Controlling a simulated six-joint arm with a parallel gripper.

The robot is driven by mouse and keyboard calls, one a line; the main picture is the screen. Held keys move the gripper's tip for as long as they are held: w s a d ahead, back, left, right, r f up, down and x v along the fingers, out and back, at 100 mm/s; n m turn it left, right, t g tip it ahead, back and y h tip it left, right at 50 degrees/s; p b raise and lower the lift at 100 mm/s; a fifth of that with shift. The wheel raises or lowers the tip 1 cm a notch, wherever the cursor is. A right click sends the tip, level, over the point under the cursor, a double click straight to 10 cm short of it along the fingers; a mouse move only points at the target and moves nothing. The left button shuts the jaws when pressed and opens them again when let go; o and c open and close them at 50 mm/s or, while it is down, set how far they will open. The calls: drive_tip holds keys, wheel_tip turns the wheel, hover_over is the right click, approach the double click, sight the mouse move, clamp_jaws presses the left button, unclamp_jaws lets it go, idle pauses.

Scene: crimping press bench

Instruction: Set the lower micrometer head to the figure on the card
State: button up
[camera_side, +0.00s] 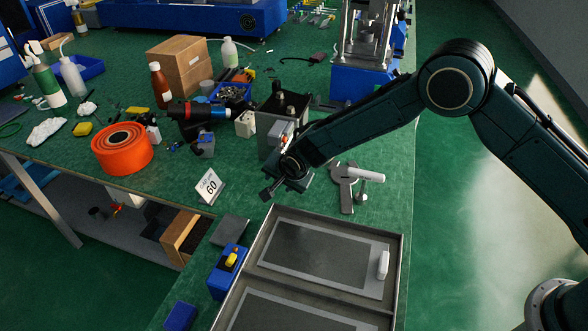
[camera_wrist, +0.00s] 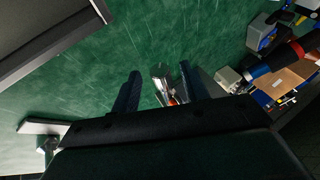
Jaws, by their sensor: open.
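A white card (camera_side: 208,187) with a large 60 stands tilted on the green bench, left of my gripper; its smaller top line is hard to read. My gripper (camera_side: 268,192) is low over the bench, right of the card and in front of a metal block with dark knobs (camera_side: 283,108). In the wrist view my gripper (camera_wrist: 160,70) has two dark fingers spread apart. A small silver part with a red end (camera_wrist: 162,86) shows between them; I cannot tell if it touches them. I cannot clearly pick out the micrometer heads or read a scale; my arm hides part of the block's front.
A grey tray (camera_side: 258,232) lies at the front. A grey bracket with a white handle (camera_side: 345,185) lies right of my gripper. An orange reel (camera_side: 122,149), a cardboard box (camera_side: 180,68) and a blue bin (camera_side: 232,92) stand left and behind. Bare bench lies around the card.

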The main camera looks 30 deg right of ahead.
drive_tip(key=shift+r, duration=0.1)
drive_tip(key=v, duration=1.3)
drive_tip(key=shift+s+r, duration=0.2)
drive_tip(key=shift+r, duration=0.05)
